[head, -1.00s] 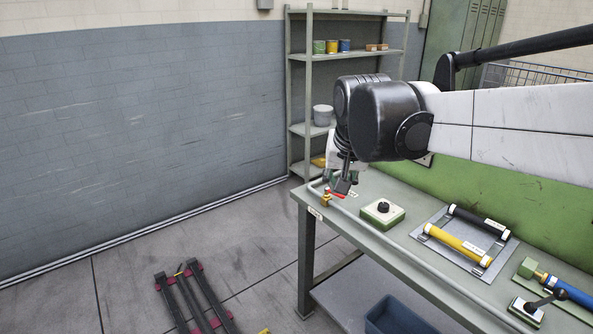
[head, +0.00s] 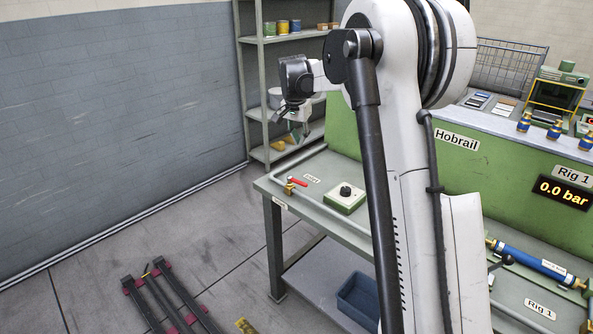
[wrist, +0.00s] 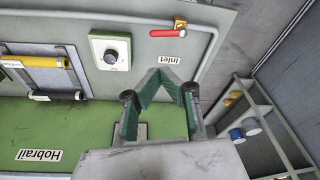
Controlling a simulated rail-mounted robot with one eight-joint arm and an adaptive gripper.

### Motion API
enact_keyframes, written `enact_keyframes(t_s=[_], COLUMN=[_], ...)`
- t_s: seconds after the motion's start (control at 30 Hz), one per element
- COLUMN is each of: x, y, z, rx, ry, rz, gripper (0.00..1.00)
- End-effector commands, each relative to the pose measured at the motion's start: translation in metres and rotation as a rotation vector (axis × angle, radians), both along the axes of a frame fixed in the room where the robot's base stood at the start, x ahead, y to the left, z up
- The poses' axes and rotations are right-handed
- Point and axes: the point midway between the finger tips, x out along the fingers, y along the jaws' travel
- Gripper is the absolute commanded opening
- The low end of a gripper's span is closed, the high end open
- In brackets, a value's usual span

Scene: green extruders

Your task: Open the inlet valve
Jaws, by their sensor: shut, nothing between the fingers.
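The inlet valve has a brass body (head: 289,188) and a red lever (head: 299,182), at the front left corner of the green bench. In the wrist view the red lever (wrist: 168,33) lies roughly along the front pipe, beside the brass body (wrist: 180,22). An "Inlet" label (wrist: 174,61) lies close by. My gripper (head: 300,137) is above and behind the valve, clear of it. In the wrist view my gripper's fingers (wrist: 162,76) meet at the tips, shut and empty. The lever is fully visible.
A pale box with a black knob (head: 345,198) sits right of the valve. A pipe (head: 300,163) runs along the bench's left edge. Shelving with cans (head: 270,30) stands behind. My arm covers the bench's middle in the head view.

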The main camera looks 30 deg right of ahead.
Motion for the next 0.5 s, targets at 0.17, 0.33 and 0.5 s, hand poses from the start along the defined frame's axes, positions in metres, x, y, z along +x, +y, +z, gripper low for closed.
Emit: enact_keyframes(t_s=[0.17,0.33,0.5], x=[0.027,0.037,0.039], y=[-0.025,-0.036,-0.039], z=[-0.027,-0.042,-0.052], rx=[0.007,0.01,0.01], ry=[0.027,0.042,0.043], rz=[-0.08,-0.119,-0.128], gripper=[0.0,0.0,0.0])
